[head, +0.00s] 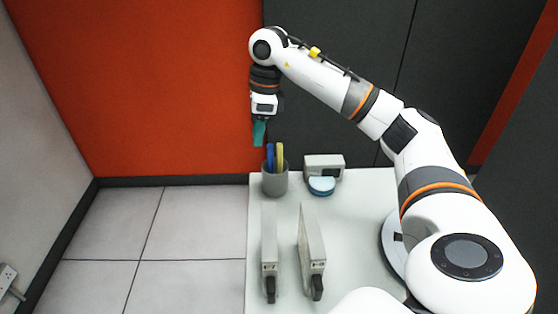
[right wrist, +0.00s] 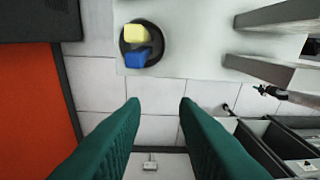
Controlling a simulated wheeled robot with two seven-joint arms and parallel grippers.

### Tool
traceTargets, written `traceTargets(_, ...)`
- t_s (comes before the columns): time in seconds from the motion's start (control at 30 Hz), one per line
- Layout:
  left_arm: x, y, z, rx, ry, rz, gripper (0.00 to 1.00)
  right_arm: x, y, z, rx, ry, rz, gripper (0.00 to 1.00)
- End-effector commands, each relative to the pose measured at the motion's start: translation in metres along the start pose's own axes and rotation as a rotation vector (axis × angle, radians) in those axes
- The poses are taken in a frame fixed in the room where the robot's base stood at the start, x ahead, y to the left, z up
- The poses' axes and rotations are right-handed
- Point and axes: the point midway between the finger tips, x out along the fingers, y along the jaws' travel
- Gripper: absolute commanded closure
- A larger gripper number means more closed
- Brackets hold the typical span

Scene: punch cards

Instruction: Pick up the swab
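A grey cup (head: 275,184) stands at the far left corner of the white table. A blue stick-like item (head: 270,157) and a yellow one (head: 280,156) stand upright in it; I cannot tell which of them is the swab. In the right wrist view the blue item (right wrist: 138,57) and the yellow item (right wrist: 135,33) show end-on inside the dark round cup (right wrist: 160,45). My right gripper (head: 259,138) points down above and slightly left of the cup. Its green fingers (right wrist: 157,104) are wide apart with nothing between them. My left gripper is not in view.
Two tall thin upright slabs (head: 268,238) (head: 311,240) stand nearer on the table (head: 354,230). The floor left of the table is clear. An orange-red wall panel (head: 150,90) rises behind.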

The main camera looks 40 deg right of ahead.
Motion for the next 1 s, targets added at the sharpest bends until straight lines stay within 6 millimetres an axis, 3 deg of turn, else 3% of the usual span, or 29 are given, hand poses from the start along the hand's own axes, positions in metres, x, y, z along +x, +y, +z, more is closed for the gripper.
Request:
traceTargets(0.03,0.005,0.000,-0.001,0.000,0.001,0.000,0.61,-0.007,0.007,0.018,0.024,-0.057,0.018,0.73)
traceTargets(0.1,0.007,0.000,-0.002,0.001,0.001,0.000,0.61,-0.016,0.012,0.035,0.049,-0.115,0.028,0.73)
traceTargets(0.2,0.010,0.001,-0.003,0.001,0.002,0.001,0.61,-0.015,0.014,0.047,0.065,-0.155,0.032,0.73)
traceTargets(0.33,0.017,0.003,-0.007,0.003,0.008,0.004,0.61,0.006,0.014,0.053,0.066,-0.164,0.028,0.73)
traceTargets(0.53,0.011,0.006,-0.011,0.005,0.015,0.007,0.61,0.034,0.015,0.057,0.066,-0.163,0.029,0.73)
traceTargets(0.77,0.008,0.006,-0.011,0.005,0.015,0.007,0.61,0.051,0.016,0.060,0.065,-0.160,0.030,0.73)
traceTargets(1.0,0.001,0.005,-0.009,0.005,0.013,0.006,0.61,0.086,0.017,0.067,0.067,-0.159,0.029,0.73)
